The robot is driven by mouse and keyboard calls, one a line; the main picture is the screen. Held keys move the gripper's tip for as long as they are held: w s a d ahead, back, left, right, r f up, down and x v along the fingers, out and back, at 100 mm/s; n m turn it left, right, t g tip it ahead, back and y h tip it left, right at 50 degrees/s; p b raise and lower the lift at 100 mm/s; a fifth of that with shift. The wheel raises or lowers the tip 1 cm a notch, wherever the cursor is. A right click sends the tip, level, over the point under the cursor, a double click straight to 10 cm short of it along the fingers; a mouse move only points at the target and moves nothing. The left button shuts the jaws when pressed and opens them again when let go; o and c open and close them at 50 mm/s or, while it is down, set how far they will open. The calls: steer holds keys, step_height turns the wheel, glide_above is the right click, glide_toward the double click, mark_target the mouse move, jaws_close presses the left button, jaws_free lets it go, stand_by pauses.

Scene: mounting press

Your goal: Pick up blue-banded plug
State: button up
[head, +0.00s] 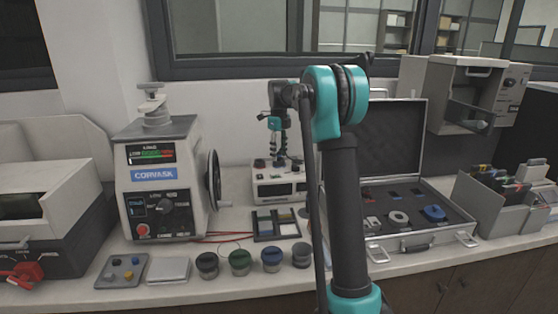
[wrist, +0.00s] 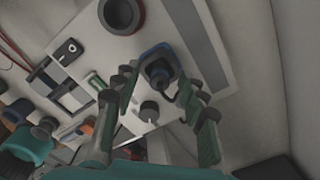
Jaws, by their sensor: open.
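The blue-banded plug (wrist: 160,66), dark with a blue ring around its base, is on the pale top of a white box (wrist: 205,25) in the wrist view. My gripper (wrist: 157,85) is open, and its two green-padded fingers point towards the plug, which shows between and just beyond the tips. Nothing is held. I cannot tell the remaining gap to the plug. In the head view my gripper (head: 279,150) hangs straight down over the white box (head: 278,188), and the plug cannot be made out there.
A dark ring (wrist: 121,14) and a grey knob (wrist: 149,111) stand close to the plug on the box. The mounting press (head: 165,180) stands left of the box. An open case (head: 390,235) is to the right. Several dark jars, including a blue-topped jar (head: 271,260), line the front.

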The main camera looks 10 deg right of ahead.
steer(key=shift+f, duration=0.3)
steer(key=shift+c, duration=0.4)
jaws_close()
